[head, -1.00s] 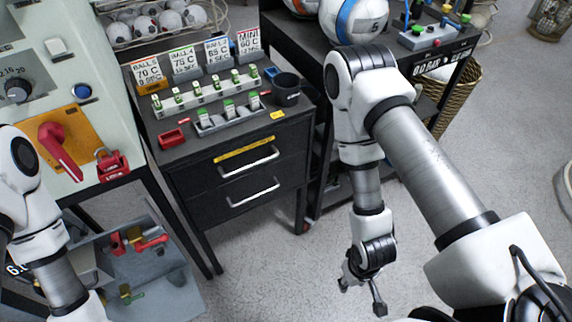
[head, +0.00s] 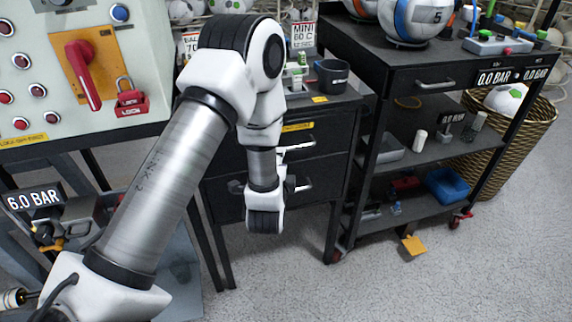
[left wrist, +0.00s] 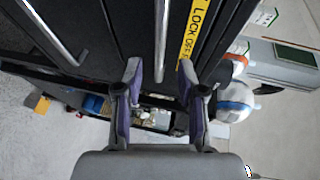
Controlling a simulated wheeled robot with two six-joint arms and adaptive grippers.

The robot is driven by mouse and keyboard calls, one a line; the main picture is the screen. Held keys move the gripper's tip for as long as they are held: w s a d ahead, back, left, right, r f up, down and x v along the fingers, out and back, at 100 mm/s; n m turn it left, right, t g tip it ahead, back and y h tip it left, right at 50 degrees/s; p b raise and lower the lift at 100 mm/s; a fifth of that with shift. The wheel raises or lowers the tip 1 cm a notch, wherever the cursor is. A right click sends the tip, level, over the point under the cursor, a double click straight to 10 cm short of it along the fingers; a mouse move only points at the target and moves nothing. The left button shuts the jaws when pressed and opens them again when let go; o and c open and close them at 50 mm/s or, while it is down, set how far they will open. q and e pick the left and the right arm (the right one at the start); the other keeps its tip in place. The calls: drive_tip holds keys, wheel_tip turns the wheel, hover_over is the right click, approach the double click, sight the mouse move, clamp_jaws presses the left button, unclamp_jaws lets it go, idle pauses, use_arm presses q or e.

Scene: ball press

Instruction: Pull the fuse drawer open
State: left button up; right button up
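The fuse drawer (head: 325,138) is the upper drawer of the black cabinet, with a yellow label, and looks shut. Its bar handle (head: 295,148) is partly hidden behind my left arm. In the left wrist view my left gripper (left wrist: 161,70) is open, its two purple-padded fingers apart. The upper handle (left wrist: 162,35) runs between the fingers lengthwise, with the yellow lock-off label (left wrist: 197,28) beside it. I cannot tell whether a finger touches the handle. In the head view the left fingers are hidden behind the wrist. My right gripper is not in view.
A lower drawer handle (left wrist: 52,32) lies left of the gripper in the wrist view. A control panel with a red switch (head: 83,75) stands at left. A black shelf cart (head: 430,80) with balls on top stands close at right. The floor in front is clear.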

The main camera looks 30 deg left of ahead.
use_arm(q)
drive_tip(key=x, duration=0.7)
drive_tip(key=shift+s, duration=0.1)
clamp_jaws()
